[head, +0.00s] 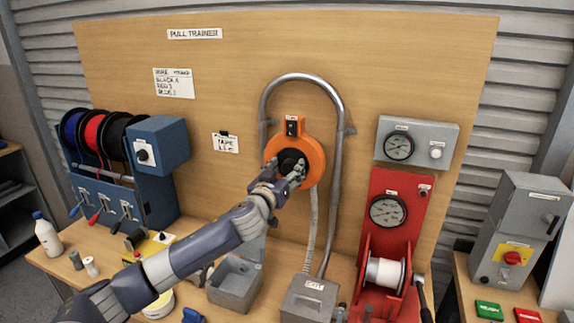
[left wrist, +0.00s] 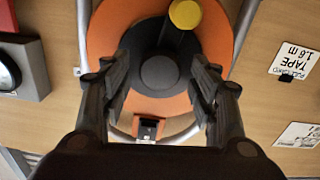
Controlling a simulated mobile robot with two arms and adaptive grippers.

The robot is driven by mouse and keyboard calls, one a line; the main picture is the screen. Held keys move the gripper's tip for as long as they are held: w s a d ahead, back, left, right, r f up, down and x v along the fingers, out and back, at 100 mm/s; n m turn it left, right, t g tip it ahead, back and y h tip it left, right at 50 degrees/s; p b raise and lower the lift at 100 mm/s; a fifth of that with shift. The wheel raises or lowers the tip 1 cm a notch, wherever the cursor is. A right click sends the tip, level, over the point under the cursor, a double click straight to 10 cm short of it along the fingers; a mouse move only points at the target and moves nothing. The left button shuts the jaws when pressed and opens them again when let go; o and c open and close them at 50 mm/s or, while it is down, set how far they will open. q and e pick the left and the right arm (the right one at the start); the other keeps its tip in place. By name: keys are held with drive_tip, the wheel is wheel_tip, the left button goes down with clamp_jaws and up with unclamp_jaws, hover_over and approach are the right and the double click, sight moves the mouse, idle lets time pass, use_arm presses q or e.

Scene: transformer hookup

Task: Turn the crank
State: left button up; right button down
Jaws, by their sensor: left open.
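An orange round reel (head: 313,153) is mounted on the wooden board, with a dark hub at its centre. In the left wrist view, the orange reel (left wrist: 105,35) carries a dark crank with a grey hub (left wrist: 159,72) and a yellow knob (left wrist: 185,14). My left gripper (head: 296,172) is in front of the reel and hides part of it. In the left wrist view my left gripper (left wrist: 161,80) is open, with one finger on either side of the hub. The knob lies beyond the fingertips, outside the jaws. I cannot tell whether the fingers touch the crank. My right gripper is not in view.
A bent metal pipe (head: 338,190) arches around the reel down to a grey box (head: 309,300). A red winch (head: 392,185) with a gauge and a black side handle (head: 424,300) stands at right. Cable spools (head: 92,132) stand at left. An open grey box (head: 235,284) sits below my arm.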

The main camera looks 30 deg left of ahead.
use_arm(q)
drive_tip(key=shift+w, duration=0.35)
clamp_jaws()
